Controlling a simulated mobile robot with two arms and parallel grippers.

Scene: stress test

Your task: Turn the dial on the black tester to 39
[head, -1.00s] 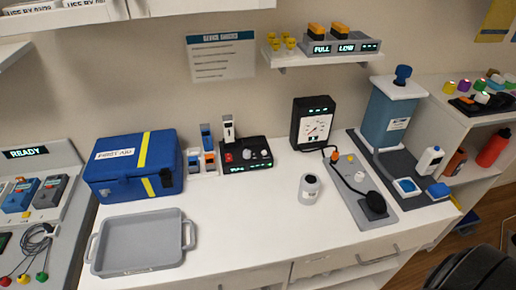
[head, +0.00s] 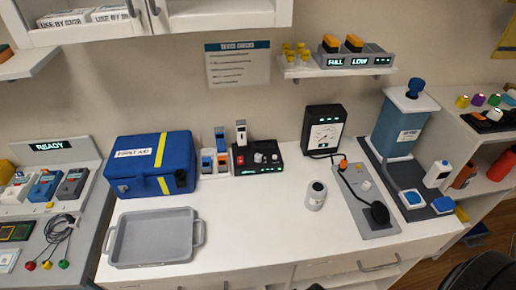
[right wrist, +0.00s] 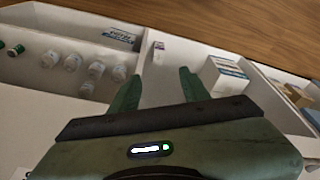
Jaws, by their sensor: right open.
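A low black unit (head: 257,157) stands at the back middle of the white counter, with a red switch, a pale round knob (head: 259,157) and a small lit green display. The display's value is too small to read. A white handheld device (head: 241,132) stands upright at its back left. A taller black box with a white gauge face (head: 323,135) stands to its right. I cannot tell which is called the tester. In the right wrist view, my right gripper (right wrist: 158,88) is open and empty, above compartments of bottles and boxes.
A blue first aid box (head: 150,165) and grey tray (head: 112,247) are on the left. A shelf (head: 333,70) hangs above. The counter's front middle is clear.

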